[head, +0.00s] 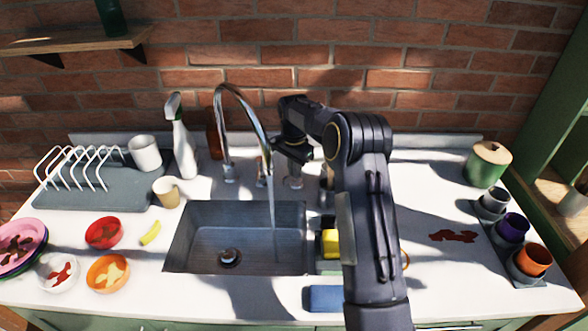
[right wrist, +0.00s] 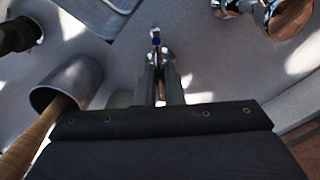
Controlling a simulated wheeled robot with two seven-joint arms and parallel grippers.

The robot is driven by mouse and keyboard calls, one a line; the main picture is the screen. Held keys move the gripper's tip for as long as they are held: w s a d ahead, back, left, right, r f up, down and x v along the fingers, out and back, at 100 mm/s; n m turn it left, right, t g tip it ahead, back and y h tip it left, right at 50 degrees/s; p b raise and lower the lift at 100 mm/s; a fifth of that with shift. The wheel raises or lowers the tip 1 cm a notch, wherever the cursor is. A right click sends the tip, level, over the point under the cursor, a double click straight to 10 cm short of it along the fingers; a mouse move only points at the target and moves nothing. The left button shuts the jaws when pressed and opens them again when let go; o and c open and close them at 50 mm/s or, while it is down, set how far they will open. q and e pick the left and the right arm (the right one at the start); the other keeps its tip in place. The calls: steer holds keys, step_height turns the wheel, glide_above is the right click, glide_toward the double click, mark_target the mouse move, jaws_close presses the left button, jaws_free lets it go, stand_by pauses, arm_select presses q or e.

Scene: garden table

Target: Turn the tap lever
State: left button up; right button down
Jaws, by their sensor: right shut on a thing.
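The chrome gooseneck tap (head: 222,115) stands behind the sink, and a thin pale stream like water hangs below its spout. My right gripper (head: 280,150) is behind the sink, to the right of the tap's neck. In the right wrist view, its fingers (right wrist: 160,82) are close together on the tap lever (right wrist: 156,48), a slim chrome piece with a blue dot. Most of the lever is hidden between the fingers. In the head view, my arm and gripper cover much of it. My left gripper is not in view.
The steel sink (head: 195,235) is in front. A spray bottle (head: 183,145) and a brown bottle (head: 214,140) stand to its left. A grey cup (right wrist: 78,78) with a wooden handle in it is close to my right gripper. Bowls and a dish rack (head: 85,190) fill the left side.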

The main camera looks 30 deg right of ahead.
stand_by(0.3)
steer(key=c, duration=1.5)
jaws_free()
steer(key=shift+c, duration=0.2)
step_height(320, 180, up, 7)
steer(key=shift+r+b, duration=0.15)
steer(key=shift+b, duration=0.35)
steer(key=shift+r, duration=0.25)
